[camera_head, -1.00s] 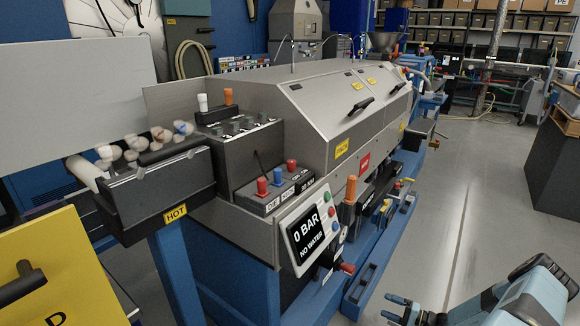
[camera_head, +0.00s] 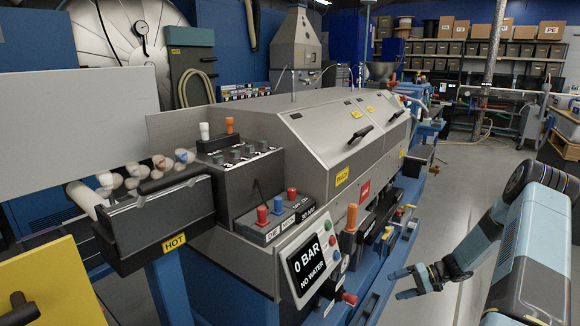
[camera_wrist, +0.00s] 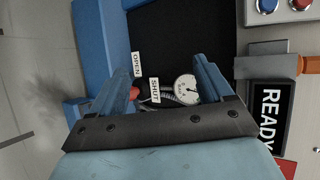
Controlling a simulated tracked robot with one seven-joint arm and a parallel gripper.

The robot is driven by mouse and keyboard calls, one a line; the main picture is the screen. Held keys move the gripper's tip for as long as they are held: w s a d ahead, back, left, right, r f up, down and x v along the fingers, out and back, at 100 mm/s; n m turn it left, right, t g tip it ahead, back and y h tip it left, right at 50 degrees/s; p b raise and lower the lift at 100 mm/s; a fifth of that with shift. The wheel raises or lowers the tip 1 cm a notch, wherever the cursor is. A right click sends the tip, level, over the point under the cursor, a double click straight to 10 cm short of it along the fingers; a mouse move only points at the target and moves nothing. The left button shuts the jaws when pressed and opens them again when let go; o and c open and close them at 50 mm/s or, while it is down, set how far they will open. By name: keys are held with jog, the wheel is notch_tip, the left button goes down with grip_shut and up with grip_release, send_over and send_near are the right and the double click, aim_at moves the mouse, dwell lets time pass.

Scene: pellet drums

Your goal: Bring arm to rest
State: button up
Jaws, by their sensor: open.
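My arm rises at the right of the head view, with blue and dark links bent at the elbow. My gripper (camera_head: 399,284) points left toward the machine's front, over the grey floor. Its two blue fingers are apart with nothing between them. In the wrist view my gripper (camera_wrist: 161,62) also shows open. Beyond the fingers there are a small round gauge (camera_wrist: 186,88), a red knob and OPEN and SHUT labels (camera_wrist: 137,65). I see a gap between my gripper and the machine in the head view.
The long grey machine (camera_head: 310,125) fills the middle on a blue frame. Its tilted panel (camera_head: 309,259) reads 0 BAR, NO WATER. An orange-handled lever (camera_head: 351,218) and a red-tipped handle (camera_head: 348,298) stick out near my gripper. Open floor (camera_head: 460,210) lies to the right.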

jog(key=s+a+r+n+g+h, duration=0.1)
jog(key=s+a+r+h, duration=0.2)
jog(key=r, duration=0.8)
jog(key=s+a+r+n+h, duration=0.1)
jog(key=s+a+r+h, duration=0.2)
jog(key=r, duration=0.8)
jog(key=s+a+r+n+g+h, duration=0.15)
jog(key=a+r, duration=0.25)
jog(key=r, duration=0.7)
jog(key=s+a+r+t+h, duration=0.2)
jog(key=s+r, duration=0.6)
jog(key=s, duration=0.5)
jog(key=s+a+r+t+h, duration=0.3)
jog(key=s+r+t, duration=0.2)
jog(key=s, duration=0.8)
notch_tip(320, 180, up, 3)
jog(key=shift+s+a+r, duration=0.1)
jog(key=shift+s+a, duration=0.2)
jog(key=shift+s, duration=0.05)
